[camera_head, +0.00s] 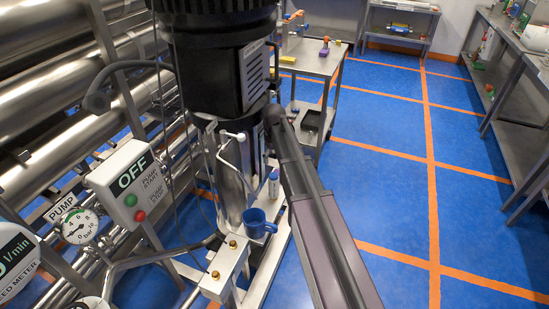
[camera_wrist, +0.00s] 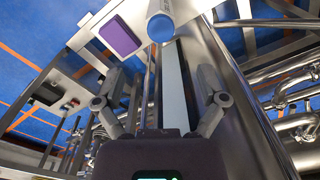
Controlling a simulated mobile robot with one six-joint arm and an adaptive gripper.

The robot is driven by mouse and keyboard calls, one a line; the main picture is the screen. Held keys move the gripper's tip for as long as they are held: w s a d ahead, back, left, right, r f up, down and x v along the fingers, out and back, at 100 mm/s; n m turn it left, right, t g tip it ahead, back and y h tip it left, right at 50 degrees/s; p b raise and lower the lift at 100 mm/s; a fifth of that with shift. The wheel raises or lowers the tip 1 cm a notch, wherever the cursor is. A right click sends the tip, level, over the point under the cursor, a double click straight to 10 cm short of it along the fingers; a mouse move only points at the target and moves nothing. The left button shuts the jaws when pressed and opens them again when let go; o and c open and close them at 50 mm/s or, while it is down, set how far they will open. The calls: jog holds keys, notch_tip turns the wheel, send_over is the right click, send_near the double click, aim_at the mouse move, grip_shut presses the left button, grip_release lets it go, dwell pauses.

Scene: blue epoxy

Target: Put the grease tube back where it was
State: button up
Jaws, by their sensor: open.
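A white cylinder with a round blue end (camera_wrist: 160,27) shows at the top of the wrist view, just beyond my fingers; it may be the grease tube, but no label shows. My gripper (camera_wrist: 160,86) is open, its two fingers apart with nothing touching them. In the head view a small white tube-like item (camera_head: 273,184) stands on the pump frame, behind a blue mug (camera_head: 258,223); I cannot tell whether it is the same item. My gripper is not clearly visible in the head view, where my dark arm reaches toward the pump.
A purple block (camera_wrist: 119,36) lies left of the cylinder in the wrist view. The pump motor (camera_head: 215,60) and steel pipes crowd the left. A steel table (camera_head: 310,62) with small items stands behind. Blue floor (camera_head: 380,185) is open at right, before a long bench.

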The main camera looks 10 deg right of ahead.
jog(key=shift+s, duration=0.15)
jog(key=s+m, duration=0.5)
jog(key=s, duration=1.8)
jog(key=shift+r, duration=0.1)
notch_tip(320, 180, up, 6)
jog(key=p, duration=0.6)
jog(key=shift+r, duration=0.2)
